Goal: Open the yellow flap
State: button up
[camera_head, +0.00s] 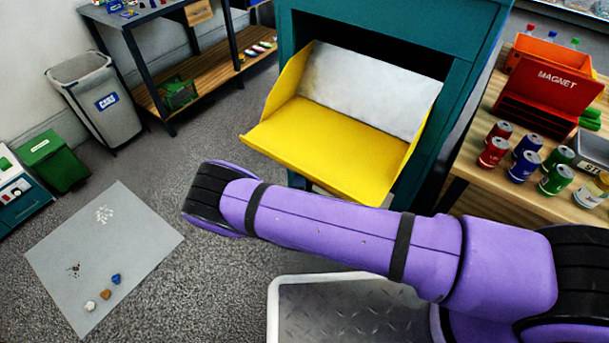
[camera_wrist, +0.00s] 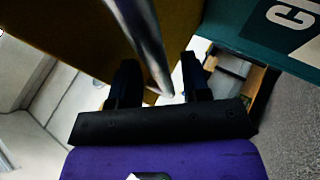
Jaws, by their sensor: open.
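The yellow flap (camera_head: 325,145) stands tilted out from the front of a teal cabinet (camera_head: 390,22), with yellow side walls and a pale grey panel (camera_head: 370,85) behind it. In the wrist view a dark yellow-brown surface (camera_wrist: 80,35), seemingly the flap's shaded outer face, fills the top. A shiny metal bar (camera_wrist: 143,38), apparently its handle, runs down between the fingers of my gripper (camera_wrist: 160,75). The fingers are open, one on each side of the bar; I cannot tell whether either touches it. My gripper is hidden in the head view.
A wooden table (camera_head: 480,165) at right holds several cans and a red MAGNET box (camera_head: 550,90). A grey bin (camera_head: 97,100) and green box (camera_head: 52,160) stand at left. A grey mat (camera_head: 125,240) with small stones lies on the floor. Carpet around the mat is clear.

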aim_at(303, 167)
jog(key=shift+w+d+r, duration=0.1)
jog(key=shift+w+r, duration=0.15)
jog(key=shift+w, duration=0.15)
grip_shut()
jog(key=shift+s+a+r+m+g, duration=0.1)
jog(key=shift+r+m+g, duration=0.4)
jog(key=shift+r, duration=0.9)
jog(key=shift+s+a+r+m+g, duration=0.1)
jog(key=shift+r+m+g, duration=0.35)
jog(key=shift+r, duration=0.9)
grip_release()
jog(key=shift+s+f, duration=0.1)
